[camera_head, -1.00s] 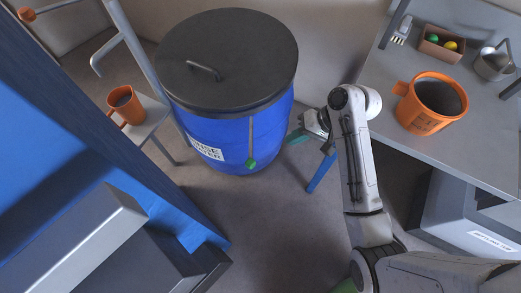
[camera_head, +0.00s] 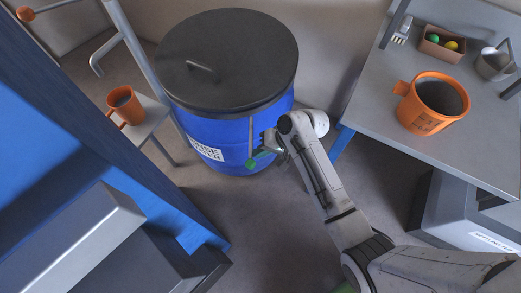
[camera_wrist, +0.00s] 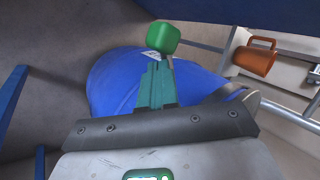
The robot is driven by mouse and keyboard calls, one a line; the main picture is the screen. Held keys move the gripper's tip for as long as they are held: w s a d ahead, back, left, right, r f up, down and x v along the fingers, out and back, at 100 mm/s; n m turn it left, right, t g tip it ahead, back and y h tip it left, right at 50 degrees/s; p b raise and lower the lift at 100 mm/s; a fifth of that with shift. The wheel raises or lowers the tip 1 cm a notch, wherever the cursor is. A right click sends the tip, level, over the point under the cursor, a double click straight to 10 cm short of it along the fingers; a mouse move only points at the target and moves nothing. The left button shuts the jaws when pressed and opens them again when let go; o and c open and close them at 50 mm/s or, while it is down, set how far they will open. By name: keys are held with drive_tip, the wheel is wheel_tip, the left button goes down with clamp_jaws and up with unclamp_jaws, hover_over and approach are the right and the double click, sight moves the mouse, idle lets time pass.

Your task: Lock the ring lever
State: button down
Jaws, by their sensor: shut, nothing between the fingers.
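The blue drum (camera_head: 225,163) has a dark lid (camera_head: 228,60) on its top with a dark ring around the rim. The ring lever (camera_head: 250,132) hangs down the drum's front right side as a thin rod, with a green end knob (camera_head: 251,163). My gripper (camera_head: 262,157) is shut and empty, at the right of the knob. In the wrist view its teal fingers lie together, and the green knob (camera_wrist: 163,37) shows just past their tips. I cannot tell whether they touch it. The blue drum wall fills the middle behind the fingers.
An orange mug (camera_head: 125,104) stands on a small step (camera_head: 147,122) left of the drum. A grey table (camera_head: 375,105) at right holds a large orange mug (camera_head: 432,103) and a small box with balls. A blue and grey unit fills the left. Floor is clear between.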

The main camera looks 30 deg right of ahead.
idle(0.4)
drive_tip(key=shift+w+a+r+m+p, duration=0.15)
drive_tip(key=shift+a+m+p, duration=0.25)
drive_tip(key=shift+a+p, duration=0.3)
drive_tip(key=w+a+m+t+h+b, duration=0.1)
drive_tip(key=w+a+m+h+b, duration=0.3)
drive_tip(key=w+m, duration=0.3)
drive_tip(key=w+a+m+t+h+b, duration=0.2)
drive_tip(key=w+a+m+h+b, duration=0.2)
drive_tip(key=w+m+b, duration=0.3)
drive_tip(key=w, duration=0.2)
drive_tip(key=shift+w+a, duration=0.35)
drive_tip(key=shift+w, duration=0.05)
